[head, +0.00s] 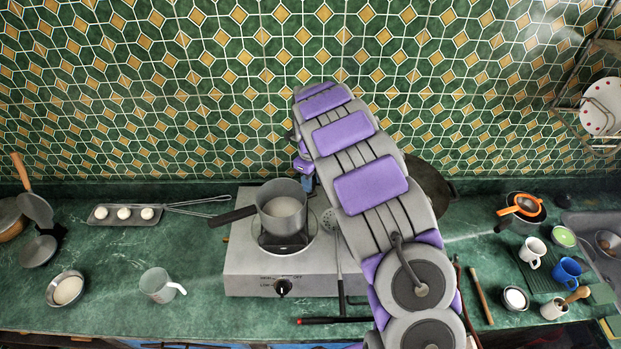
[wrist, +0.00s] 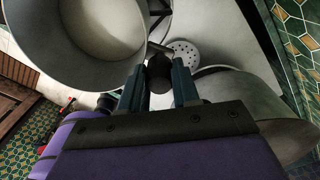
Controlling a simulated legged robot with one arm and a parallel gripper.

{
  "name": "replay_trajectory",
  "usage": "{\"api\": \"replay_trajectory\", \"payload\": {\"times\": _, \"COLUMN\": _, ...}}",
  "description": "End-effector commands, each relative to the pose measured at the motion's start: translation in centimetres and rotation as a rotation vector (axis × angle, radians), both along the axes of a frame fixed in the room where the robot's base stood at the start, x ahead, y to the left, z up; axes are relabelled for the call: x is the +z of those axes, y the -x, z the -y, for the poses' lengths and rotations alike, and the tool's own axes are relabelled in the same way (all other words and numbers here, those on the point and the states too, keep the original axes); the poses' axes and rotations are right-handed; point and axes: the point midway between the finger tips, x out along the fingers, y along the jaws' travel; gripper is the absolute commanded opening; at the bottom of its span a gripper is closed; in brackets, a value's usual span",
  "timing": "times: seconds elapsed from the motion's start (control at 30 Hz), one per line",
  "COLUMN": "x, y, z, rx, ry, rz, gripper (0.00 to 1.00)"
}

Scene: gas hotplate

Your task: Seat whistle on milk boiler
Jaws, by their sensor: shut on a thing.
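The milk boiler appears to be the grey pot (head: 284,221) on the hotplate, with a dark handle to the left and pale contents. A pot with pale contents, apparently the same one, fills the upper left of the wrist view (wrist: 100,32). My gripper (wrist: 159,78) is shut on a small dark knobbed piece, apparently the whistle (wrist: 159,70), between its teal fingers. The held piece is beside the pot's rim in the wrist view; I cannot tell whether they touch. In the head view my arm hides the whistle and most of my gripper.
The hotplate (head: 250,272) stands on the green counter (head: 215,319). A perforated skimmer (head: 329,219) lies beside the pot. A dark wok (head: 446,187) is partly hidden behind my arm. A measuring jug (head: 157,286) stands left; several cups stand right. The tiled wall is close behind.

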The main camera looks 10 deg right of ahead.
Motion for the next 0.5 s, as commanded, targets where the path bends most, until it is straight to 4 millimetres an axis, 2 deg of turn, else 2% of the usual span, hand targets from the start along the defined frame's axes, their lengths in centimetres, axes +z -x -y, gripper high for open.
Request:
{"api": "replay_trajectory", "payload": {"times": 0.07, "x": -0.21, "y": 0.01, "z": -0.01, "rx": 0.0, "ry": 0.0, "rz": 0.0, "gripper": 0.02}}
{"api": "replay_trajectory", "payload": {"times": 0.1, "x": -0.15, "y": -0.01, "z": -0.01, "rx": 0.0, "ry": 0.0, "rz": 0.0, "gripper": 0.34}}
{"api": "replay_trajectory", "payload": {"times": 0.37, "x": -0.14, "y": 0.01, "z": -0.01, "rx": 0.0, "ry": 0.0, "rz": 0.0, "gripper": 0.59}}
{"api": "replay_trajectory", "payload": {"times": 0.5, "x": -0.14, "y": 0.01, "z": -0.01, "rx": 0.0, "ry": 0.0, "rz": 0.0, "gripper": 0.6}}
